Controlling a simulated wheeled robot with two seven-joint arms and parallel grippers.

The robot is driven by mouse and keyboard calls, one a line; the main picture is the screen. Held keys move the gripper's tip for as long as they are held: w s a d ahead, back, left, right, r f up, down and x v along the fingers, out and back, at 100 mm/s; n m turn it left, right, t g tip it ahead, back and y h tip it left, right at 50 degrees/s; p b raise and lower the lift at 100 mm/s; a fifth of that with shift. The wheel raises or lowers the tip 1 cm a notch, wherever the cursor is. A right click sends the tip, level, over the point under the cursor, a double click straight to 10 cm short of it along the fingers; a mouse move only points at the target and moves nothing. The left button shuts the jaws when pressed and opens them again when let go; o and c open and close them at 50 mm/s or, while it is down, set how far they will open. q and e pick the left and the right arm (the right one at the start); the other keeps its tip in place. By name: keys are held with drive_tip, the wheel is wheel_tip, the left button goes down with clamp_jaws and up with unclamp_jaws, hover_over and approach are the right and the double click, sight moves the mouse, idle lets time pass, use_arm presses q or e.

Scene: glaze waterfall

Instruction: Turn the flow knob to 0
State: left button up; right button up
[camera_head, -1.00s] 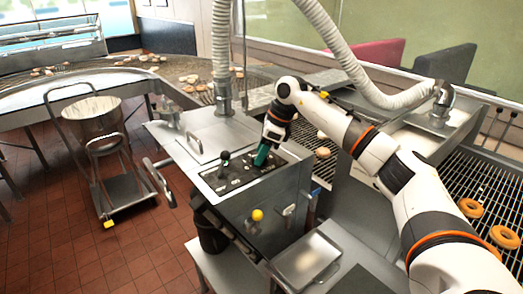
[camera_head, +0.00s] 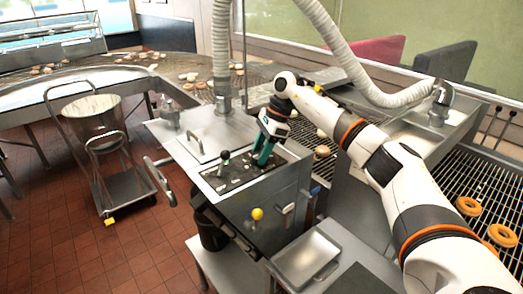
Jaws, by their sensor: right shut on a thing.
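The control panel (camera_head: 232,176) is a dark plate on top of the steel glaze machine. My right gripper (camera_head: 261,160), with green fingers, reaches down to the right part of the panel. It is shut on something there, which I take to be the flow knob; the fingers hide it. The setting on its scale is too small to read. My left gripper is not in view.
A yellow ball-shaped knob (camera_head: 257,214) sits on the machine's front. A steel tray (camera_head: 306,258) lies in front of it. A trolley with a bucket (camera_head: 93,117) stands left on the tiled floor. Donuts (camera_head: 468,207) lie on the wire conveyor at right. A hose hangs above.

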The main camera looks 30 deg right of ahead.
drive_tip(key=o, duration=1)
drive_tip(key=shift+c, duration=0.2)
drive_tip(key=b+v, duration=0.2)
drive_tip(key=v, duration=1)
drive_tip(key=shift+w+a, duration=0.1)
